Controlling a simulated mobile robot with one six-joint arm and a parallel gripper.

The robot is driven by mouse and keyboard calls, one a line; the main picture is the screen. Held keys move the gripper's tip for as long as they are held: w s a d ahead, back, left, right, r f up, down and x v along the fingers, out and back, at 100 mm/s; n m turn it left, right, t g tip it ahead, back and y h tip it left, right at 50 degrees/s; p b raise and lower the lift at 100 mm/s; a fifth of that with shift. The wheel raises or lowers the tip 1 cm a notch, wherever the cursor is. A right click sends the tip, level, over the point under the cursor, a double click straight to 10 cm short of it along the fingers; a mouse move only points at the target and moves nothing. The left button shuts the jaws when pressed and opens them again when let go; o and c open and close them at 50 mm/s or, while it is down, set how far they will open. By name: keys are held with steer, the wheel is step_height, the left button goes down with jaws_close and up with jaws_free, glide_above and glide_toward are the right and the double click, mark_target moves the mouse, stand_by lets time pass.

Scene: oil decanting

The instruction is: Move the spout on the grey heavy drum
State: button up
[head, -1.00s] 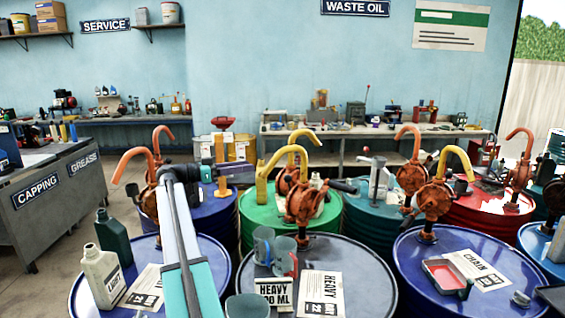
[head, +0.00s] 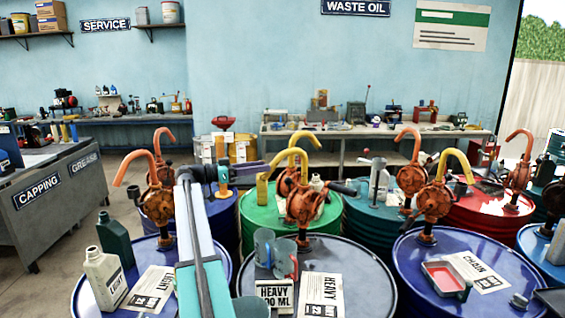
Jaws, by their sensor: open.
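The grey heavy drum (head: 350,262) stands at the bottom centre of the head view. An orange pump (head: 303,206) rises from its far side. Its yellow spout (head: 303,158) seems to arch up and to the left, overlapping a second yellow spout (head: 306,134) behind it. My gripper (head: 262,168) is open, left of the heavy drum's spout and near its hanging end. It is small in the view, and I cannot tell whether it touches the spout. I see nothing held in it.
A green drum (head: 248,216) stands behind, blue drums (head: 482,296) at either side. A yellow container (head: 262,190) stands near my gripper.

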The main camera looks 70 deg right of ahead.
steer(key=p+x, duration=0.3)
steer(key=x, duration=0.6)
steer(key=shift+d, duration=0.15)
steer(key=shift+s, duration=0.1)
jaws_close()
